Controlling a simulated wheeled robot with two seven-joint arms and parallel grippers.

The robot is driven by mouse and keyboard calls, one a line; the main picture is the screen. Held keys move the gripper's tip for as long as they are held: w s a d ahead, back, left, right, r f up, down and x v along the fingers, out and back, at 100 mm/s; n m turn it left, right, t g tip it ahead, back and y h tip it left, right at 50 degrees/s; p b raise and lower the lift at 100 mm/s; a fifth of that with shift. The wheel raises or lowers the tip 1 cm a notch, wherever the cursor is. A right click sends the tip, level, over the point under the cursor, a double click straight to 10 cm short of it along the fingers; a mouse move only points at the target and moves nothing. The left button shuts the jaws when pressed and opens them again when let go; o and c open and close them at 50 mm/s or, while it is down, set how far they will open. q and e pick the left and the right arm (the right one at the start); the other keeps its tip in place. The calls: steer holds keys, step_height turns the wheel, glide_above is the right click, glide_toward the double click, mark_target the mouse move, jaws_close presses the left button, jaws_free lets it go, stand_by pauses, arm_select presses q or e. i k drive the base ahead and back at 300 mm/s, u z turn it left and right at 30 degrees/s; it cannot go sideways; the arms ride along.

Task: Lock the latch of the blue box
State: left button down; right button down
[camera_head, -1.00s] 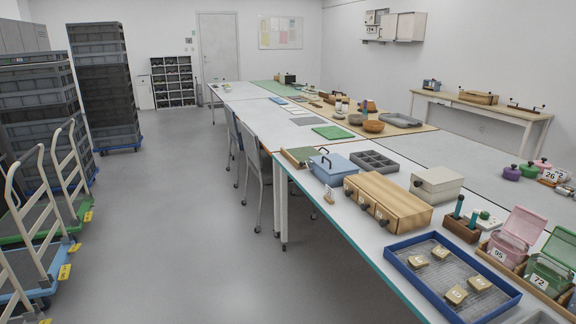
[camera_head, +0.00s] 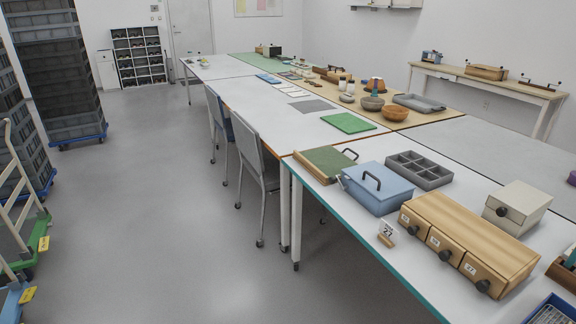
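The blue box (camera_head: 378,194) stands on the white table with the teal edge, near the table's left end. Its lid looks closed and has a dark handle (camera_head: 372,181) on top. A thin light part shows at its left side, but it is too small to tell whether this is the latch or how it is set. Neither of my grippers is in view.
A grey compartment tray (camera_head: 418,170) and a green board (camera_head: 325,163) lie close by.

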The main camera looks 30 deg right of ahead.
mark_target(332, 180)
steer(key=z, duration=0.65)
steer(key=i, duration=1.15)
steer(key=z, duration=1.6)
steer(key=i, duration=0.3)
steer(key=z, duration=0.15)
